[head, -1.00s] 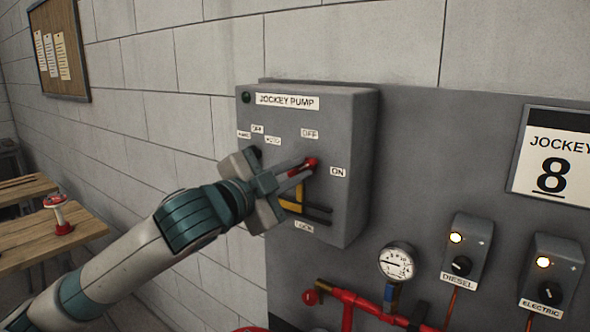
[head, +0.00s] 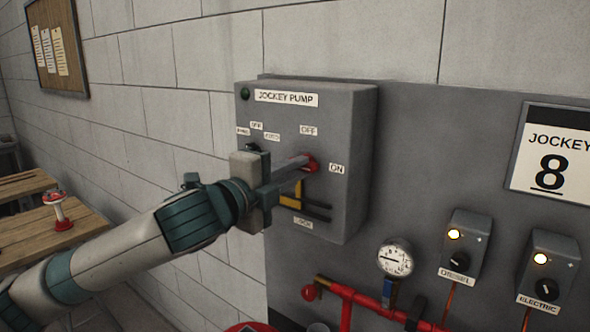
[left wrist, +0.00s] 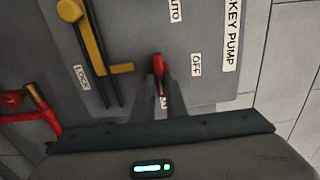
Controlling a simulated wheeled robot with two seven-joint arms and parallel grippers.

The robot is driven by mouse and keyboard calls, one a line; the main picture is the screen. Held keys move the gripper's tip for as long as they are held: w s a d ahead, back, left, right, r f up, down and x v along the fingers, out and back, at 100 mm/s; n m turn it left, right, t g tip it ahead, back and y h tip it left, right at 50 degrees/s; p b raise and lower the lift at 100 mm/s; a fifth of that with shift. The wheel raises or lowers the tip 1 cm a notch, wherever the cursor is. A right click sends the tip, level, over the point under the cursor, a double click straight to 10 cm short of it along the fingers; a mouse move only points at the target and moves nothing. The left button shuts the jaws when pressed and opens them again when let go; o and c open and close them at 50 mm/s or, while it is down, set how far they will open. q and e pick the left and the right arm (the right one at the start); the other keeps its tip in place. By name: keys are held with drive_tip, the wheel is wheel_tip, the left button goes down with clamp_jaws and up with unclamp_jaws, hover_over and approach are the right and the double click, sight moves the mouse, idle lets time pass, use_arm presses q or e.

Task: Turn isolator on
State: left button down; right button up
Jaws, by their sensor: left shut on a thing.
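The grey JOCKEY PUMP panel box (head: 285,105) is on the wall board. Its red isolator handle (head: 313,164) sits between the OFF label (head: 308,131) and the ON label (head: 337,169). My left gripper (head: 304,163) reaches in from the left and is shut on the red handle. The left wrist view shows the red handle (left wrist: 157,64) between the fingertips (left wrist: 161,74), close to the OFF label (left wrist: 196,64). The fingers partly hide a label there. The handle's exact angle is hard to tell. My right gripper is not in view.
A yellow lever (head: 291,202) and dark slots lie just below the handle, above the LOCK label (head: 303,223). A gauge (head: 395,259), red pipe (head: 350,297), and DIESEL (head: 461,262) and ELECTRIC (head: 548,287) switch boxes stand lower right. Tables are at left.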

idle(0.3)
use_arm(q)
drive_tip(key=c, duration=1.8)
unclamp_jaws()
drive_tip(key=shift+s, duration=0.1)
drive_tip(key=b+v, duration=1.1)
drive_tip(key=v, duration=0.6)
drive_tip(key=shift+a, duration=0.1)
